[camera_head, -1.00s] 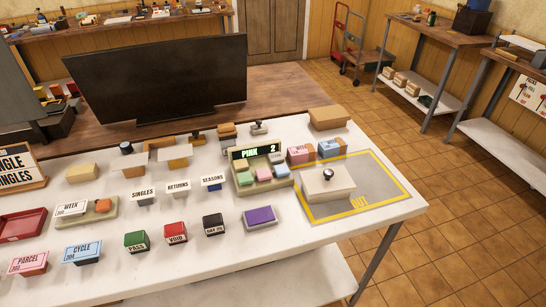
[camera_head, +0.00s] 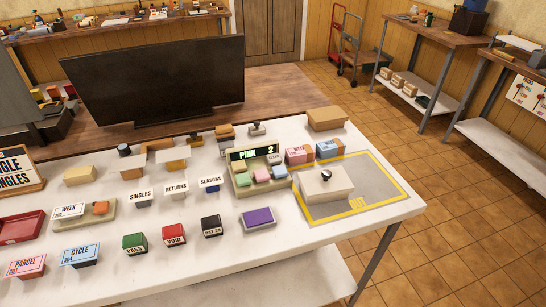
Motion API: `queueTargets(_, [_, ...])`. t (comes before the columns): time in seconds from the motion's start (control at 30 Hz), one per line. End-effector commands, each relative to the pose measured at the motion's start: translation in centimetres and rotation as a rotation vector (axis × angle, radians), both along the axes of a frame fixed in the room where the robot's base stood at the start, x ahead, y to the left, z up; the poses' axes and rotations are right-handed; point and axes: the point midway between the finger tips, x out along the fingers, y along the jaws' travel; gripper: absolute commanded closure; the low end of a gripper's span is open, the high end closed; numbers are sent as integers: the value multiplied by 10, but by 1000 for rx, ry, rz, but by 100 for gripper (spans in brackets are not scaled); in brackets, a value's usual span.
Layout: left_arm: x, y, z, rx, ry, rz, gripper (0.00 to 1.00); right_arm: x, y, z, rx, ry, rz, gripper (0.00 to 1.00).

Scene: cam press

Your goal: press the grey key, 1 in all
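A keypad device (camera_head: 247,193) with a dark display (camera_head: 252,153) reading "PINK 2" stands on the white table, right of centre. Its small coloured keys include green keys (camera_head: 242,180) and pink keys (camera_head: 262,175). A small pale greyish key (camera_head: 274,159) seems to sit at its upper right, but its colour is hard to tell at this size. Neither of my grippers is in view, and nothing of mine touches the device.
A beige box with a dark knob (camera_head: 326,183) stands inside the yellow-outlined OUT area (camera_head: 385,195). Pink and blue boxes (camera_head: 299,155) are behind it. A purple-topped block (camera_head: 258,217), several stamps (camera_head: 174,236) and a black monitor (camera_head: 155,80) are around.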

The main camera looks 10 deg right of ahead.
Motion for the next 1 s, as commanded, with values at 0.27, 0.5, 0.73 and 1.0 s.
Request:
queueTargets(0.27, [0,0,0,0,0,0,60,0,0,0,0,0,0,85])
queueTargets(0.5, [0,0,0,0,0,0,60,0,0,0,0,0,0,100])
queueTargets(0.73, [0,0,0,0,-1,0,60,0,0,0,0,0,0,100])
queueTargets(1.0, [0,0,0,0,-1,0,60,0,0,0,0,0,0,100])
